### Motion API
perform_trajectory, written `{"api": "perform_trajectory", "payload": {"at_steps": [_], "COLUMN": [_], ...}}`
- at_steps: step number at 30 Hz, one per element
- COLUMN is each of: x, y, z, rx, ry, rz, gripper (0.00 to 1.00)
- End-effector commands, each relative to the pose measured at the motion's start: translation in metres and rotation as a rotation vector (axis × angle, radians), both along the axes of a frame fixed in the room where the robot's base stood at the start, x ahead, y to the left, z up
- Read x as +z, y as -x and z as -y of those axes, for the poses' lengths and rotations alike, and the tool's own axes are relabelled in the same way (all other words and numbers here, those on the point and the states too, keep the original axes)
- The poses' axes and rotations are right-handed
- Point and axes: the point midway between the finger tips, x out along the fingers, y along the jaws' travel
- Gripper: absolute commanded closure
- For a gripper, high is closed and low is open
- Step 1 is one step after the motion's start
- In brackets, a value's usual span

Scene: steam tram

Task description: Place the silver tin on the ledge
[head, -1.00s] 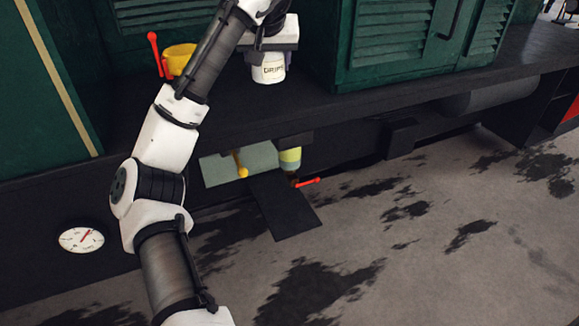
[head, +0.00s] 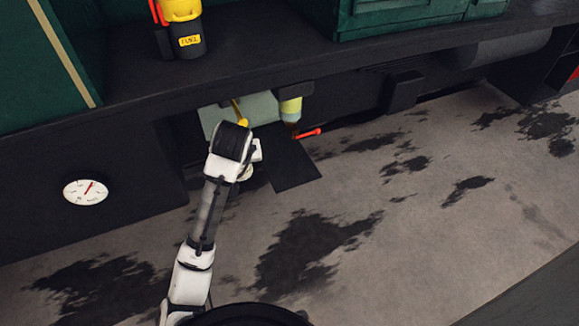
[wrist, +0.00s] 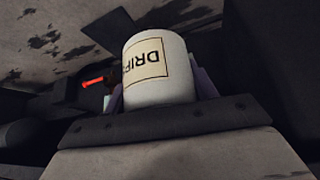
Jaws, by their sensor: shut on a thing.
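My gripper (wrist: 160,90) is shut on a pale, whitish tin (wrist: 185,70) with a cream label reading "DRIP", upside down in the wrist view. Its purple fingers show on both sides of the tin. In the head view my arm reaches to just below the long dark ledge (head: 270,62), near the dark lower plate (head: 292,172). There the fingers are hidden behind my wrist, and only a small pale part of the tin may show. No other silver tin is clear.
A black canister (head: 188,42) with a yellow label and a red-handled item stand on the ledge at the left. A yellow-green bottle (head: 290,108) and a red lever (head: 308,133) are under the ledge. Green cabinets (head: 400,15) rise behind. The ledge's middle is clear.

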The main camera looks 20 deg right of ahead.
Motion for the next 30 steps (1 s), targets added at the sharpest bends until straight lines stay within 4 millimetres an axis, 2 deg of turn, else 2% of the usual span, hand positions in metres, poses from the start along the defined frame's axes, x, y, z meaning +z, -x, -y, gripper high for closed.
{"api": "perform_trajectory", "payload": {"at_steps": [1, 3, 14, 20, 23, 30], "x": [-0.015, -0.032, -0.113, -0.165, -0.195, -0.288], "y": [0.004, 0.007, 0.020, 0.027, 0.035, 0.071], "z": [-0.004, -0.010, -0.035, -0.049, -0.056, -0.077], "rx": [0.011, 0.019, 0.070, 0.100, 0.113, 0.138], "ry": [0.008, 0.008, 0.007, 0.007, 0.007, 0.000], "rz": [-0.006, -0.006, -0.006, -0.008, -0.008, -0.008], "gripper": [0.67, 0.67, 0.67, 0.67, 0.67, 0.67]}}
